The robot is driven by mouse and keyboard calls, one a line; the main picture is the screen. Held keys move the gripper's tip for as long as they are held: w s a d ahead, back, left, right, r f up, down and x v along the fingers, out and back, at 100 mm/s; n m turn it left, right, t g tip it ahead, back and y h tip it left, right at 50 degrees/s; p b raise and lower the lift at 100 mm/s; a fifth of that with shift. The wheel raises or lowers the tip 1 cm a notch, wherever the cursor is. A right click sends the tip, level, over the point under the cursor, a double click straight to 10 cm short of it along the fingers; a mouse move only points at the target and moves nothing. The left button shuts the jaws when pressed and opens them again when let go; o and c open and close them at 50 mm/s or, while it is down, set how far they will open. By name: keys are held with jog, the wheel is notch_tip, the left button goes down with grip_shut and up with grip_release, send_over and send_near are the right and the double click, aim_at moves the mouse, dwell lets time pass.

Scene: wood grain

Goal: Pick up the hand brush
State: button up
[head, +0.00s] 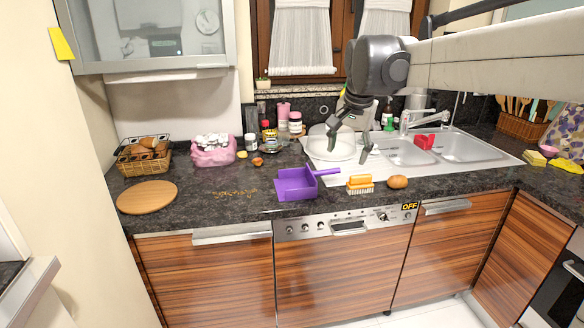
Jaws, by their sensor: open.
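The hand brush (360,184) has an orange-yellow handle and pale bristles. In the head view it sits near the counter's front edge, above the dishwasher. My gripper (350,150) is open and empty, above and behind the brush, in front of the sink's drainer. Its fingers are apart and point down, and they do not touch the brush.
A purple dustpan (297,184) lies left of the brush, its handle toward the brush. A brown potato-like item (397,182) is close on the right. The sink (405,152) is behind. Crumbs (234,193) and a round wooden board (147,197) lie farther left.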

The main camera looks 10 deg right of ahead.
jog(key=w+d+m+g+p, duration=0.15)
jog(key=w+d, duration=0.25)
jog(key=w, duration=0.4)
jog(key=m+g+p, duration=0.2)
jog(key=m+p, duration=0.2)
jog(key=m, duration=0.4)
send_over(360, 185)
jog(key=w, duration=0.2)
notch_tip(360, 185, down, 12)
jog(key=shift+s+d+f+y, duration=0.2)
jog(key=shift+d+f+y, duration=0.1)
jog(key=shift+d+f, duration=0.25)
notch_tip(360, 185, down, 8)
jog(key=shift+r+p, duration=0.15)
jog(key=shift+p, duration=0.2)
jog(key=shift+s+a+f+p, duration=0.1)
jog(key=shift+a+f+p, duration=0.1)
jog(key=shift+f, duration=1.1)
jog(key=shift+s+a+f+p, duration=0.1)
jog(key=shift+f+p, duration=0.05)
jog(key=shift+f, duration=1.15)
